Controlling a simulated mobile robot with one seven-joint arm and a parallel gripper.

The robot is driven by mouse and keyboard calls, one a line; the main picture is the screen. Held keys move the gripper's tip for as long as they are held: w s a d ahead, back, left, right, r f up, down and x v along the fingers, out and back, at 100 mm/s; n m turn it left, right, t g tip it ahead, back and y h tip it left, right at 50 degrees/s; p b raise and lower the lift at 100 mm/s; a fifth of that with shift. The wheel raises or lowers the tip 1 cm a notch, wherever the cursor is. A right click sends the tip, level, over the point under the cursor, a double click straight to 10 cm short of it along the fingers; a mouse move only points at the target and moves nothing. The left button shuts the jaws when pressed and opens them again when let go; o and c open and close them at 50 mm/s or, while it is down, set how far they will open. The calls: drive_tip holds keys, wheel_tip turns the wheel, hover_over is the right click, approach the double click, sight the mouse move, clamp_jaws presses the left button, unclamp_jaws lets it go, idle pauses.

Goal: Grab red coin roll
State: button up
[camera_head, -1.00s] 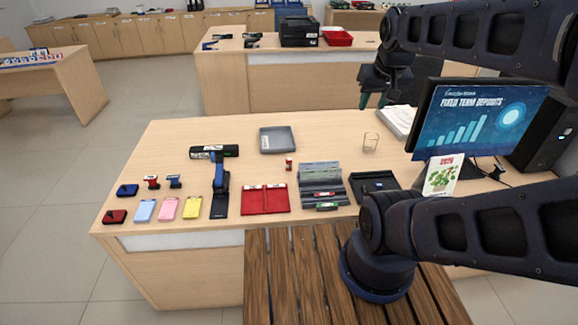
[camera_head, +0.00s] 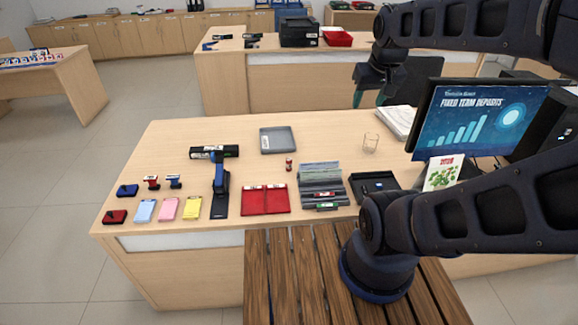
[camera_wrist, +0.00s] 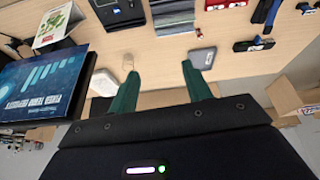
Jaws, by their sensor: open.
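The red coin roll (camera_head: 289,164) stands small and upright on the counter, just right of the grey tray's front corner and behind the grey slotted organizer. In the wrist view a small reddish thing (camera_wrist: 198,36) near the grey tray appears to be the same roll. My gripper (camera_head: 369,100) is above the back right of the counter, to the right of the roll and well apart from it. Its two green fingers are spread with nothing between them in the wrist view (camera_wrist: 158,72).
A clear glass (camera_head: 370,143) stands below my gripper, beside a paper stack (camera_head: 397,122). The monitor (camera_head: 481,120) and a calendar (camera_head: 443,174) stand at the right. A grey tray (camera_head: 263,150), red folders (camera_head: 265,210) and the organizer (camera_head: 322,172) surround the roll. Stamps and pads fill the left.

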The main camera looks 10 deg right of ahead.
drive_tip(key=w+a+f+n+g, duration=0.1)
drive_tip(key=w+a+f+n, duration=0.25)
drive_tip(key=w, duration=0.75)
drive_tip(key=n+g, duration=0.3)
drive_tip(key=n, duration=0.7)
hover_over(289, 159)
drive_tip(key=shift+m, duration=0.25)
drive_tip(key=f, duration=2.8)
drive_tip(key=shift+s+d+f, duration=0.3)
drive_tip(key=shift+a+f, duration=0.1)
drive_tip(key=shift+f, duration=2.95)
drive_tip(key=shift+w+a+f, duration=0.15)
drive_tip(key=shift+f, duration=1.15)
drive_tip(key=shift+w+a+f, duration=0.1)
drive_tip(key=shift+f, duration=1.2)
drive_tip(key=shift+c, duration=0.4)
clamp_jaws()
